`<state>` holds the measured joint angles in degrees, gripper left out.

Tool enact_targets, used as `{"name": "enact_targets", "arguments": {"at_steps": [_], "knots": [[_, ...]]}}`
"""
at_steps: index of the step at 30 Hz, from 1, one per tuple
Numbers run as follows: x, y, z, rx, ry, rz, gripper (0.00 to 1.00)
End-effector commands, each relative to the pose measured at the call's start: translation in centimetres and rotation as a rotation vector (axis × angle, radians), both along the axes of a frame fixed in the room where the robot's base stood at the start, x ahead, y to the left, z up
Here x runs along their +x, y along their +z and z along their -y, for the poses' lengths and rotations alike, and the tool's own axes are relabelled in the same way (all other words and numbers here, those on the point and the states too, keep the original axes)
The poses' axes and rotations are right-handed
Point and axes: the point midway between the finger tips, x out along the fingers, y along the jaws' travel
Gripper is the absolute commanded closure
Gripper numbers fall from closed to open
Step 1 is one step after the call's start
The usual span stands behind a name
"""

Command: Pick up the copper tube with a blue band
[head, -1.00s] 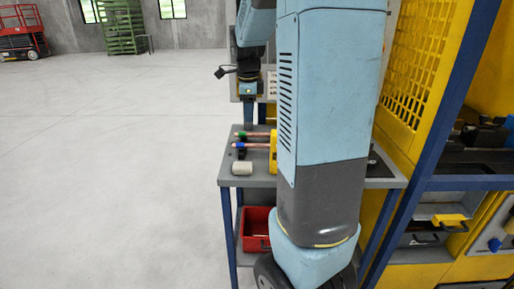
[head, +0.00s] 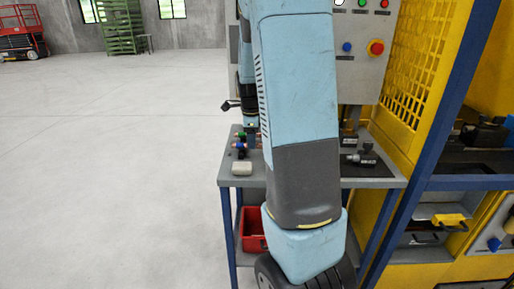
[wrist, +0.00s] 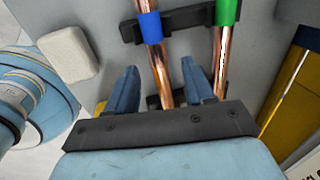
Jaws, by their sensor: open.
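The copper tube with a blue band (wrist: 159,62) lies in a dark holder (wrist: 181,20) in the wrist view, its blue end towards the top. My gripper (wrist: 160,70) is open, with one blue finger on each side of this tube; I cannot tell whether they touch it. A copper tube with a green band (wrist: 222,52) lies to the right, just outside the right finger. In the head view, the blue band (head: 240,146) and green band (head: 241,134) show at the bench's left edge, while my arm hides most of both tubes.
A whitish block (head: 242,168) lies on the grey bench (head: 228,180), left of the tubes in the wrist view (wrist: 68,54). A yellow object (wrist: 293,85) stands to the right there. A red bin (head: 252,230) is on the lower shelf. A control box (head: 362,60) stands behind.

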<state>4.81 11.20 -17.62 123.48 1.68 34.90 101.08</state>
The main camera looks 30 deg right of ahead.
Motion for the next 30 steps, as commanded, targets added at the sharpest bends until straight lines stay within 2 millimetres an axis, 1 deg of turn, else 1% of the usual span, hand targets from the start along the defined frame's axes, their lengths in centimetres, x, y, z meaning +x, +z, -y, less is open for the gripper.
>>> {"name": "enact_targets", "arguments": {"at_steps": [1,5,14,30], "knots": [[0.1,-0.7,0.1,0.0,0.0,-0.002,0.47],[0.3,-1.7,0.2,0.001,0.0,-0.001,0.47],[0.4,-2.0,0.1,0.0,0.001,0.001,0.48],[0.4,-1.9,0.1,0.0,0.002,0.001,1.0]]}}
